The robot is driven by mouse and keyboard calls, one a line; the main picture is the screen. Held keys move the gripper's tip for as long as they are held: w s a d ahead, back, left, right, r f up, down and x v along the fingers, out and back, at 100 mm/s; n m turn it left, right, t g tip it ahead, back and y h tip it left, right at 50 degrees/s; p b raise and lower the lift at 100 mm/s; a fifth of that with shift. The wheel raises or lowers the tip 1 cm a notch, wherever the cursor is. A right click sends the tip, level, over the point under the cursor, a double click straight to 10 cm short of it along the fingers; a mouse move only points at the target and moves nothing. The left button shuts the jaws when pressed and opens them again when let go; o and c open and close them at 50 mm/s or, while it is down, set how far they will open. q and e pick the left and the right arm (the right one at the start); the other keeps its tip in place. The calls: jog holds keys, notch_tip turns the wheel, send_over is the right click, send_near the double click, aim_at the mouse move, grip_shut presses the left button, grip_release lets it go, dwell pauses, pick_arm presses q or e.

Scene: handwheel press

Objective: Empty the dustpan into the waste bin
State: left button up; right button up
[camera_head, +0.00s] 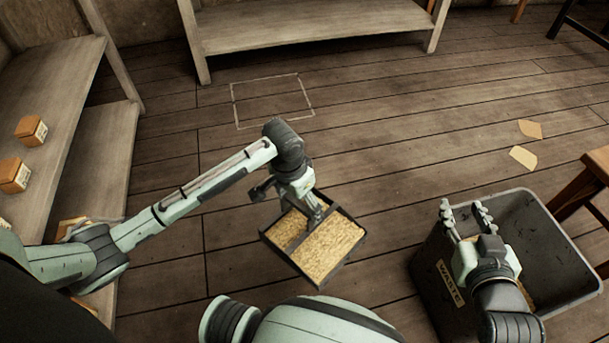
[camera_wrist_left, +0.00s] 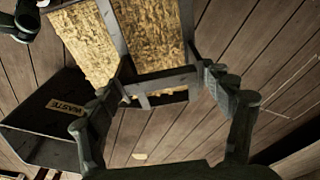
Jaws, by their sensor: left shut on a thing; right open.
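The dustpan (camera_head: 345,262) is a dark, square pan filled with a yellow-brown, sawdust-like load (camera_head: 333,246). It hangs over the floor, left of the waste bin, and looks roughly level. My left gripper (camera_head: 312,212) is shut on its grey handle; in the left wrist view the handle (camera_wrist_left: 160,82) lies between the fingers. The waste bin (camera_head: 432,268) is a dark grey open box labelled WASTE at the right; its label side also shows in the left wrist view (camera_wrist_left: 40,135). My right gripper (camera_head: 466,206) is open and empty over the bin's left part, hiding some of its inside.
A wooden stool (camera_head: 596,165) stands beside the bin at the right edge. Two pale scraps (camera_head: 524,156) lie on the floor behind the bin. Shelves with small orange-brown boxes (camera_head: 31,130) stand at the left. The floor between dustpan and bin is clear.

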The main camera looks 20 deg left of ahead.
jog(key=s+d+f+g+h+p, duration=0.1)
jog(key=s+d+f+g+p, duration=0.1)
jog(key=s+d+f+g, duration=0.2)
notch_tip(320, 180, down, 3)
jog(key=shift+s+d+f+g+h, duration=0.1)
jog(key=shift+s+d+g+h, duration=0.25)
jog(key=shift+s, duration=0.25)
jog(key=s+d+f+g+p, duration=0.1)
jog(key=s+d+f+g, duration=0.1)
jog(key=s, duration=0.1)
jog(key=s+d+f+g+h+p, duration=0.1)
jog(key=s+d+f, duration=0.1)
jog(key=s, duration=0.2)
jog(key=s+d+f+m+g+h+p, duration=0.1)
jog(key=s+d+f+g, duration=0.1)
jog(key=s, duration=0.2)
jog(key=shift+f+g, duration=0.1)
jog(key=shift+g, duration=0.25)
jog(key=shift+c, duration=1)
pick_arm(q)
notch_tip(320, 180, up, 15)
jog(key=s+a+n, duration=0.2)
jog(key=s+n, duration=0.1)
jog(key=n, duration=0.1)
jog(key=shift+n+t+y, duration=0.3)
jog(key=shift+y, duration=0.1)
pick_arm(e)
jog(key=shift+s+d+f, duration=0.1)
jog(key=shift+s+d, duration=0.05)
jog(key=shift+s, duration=0.1)
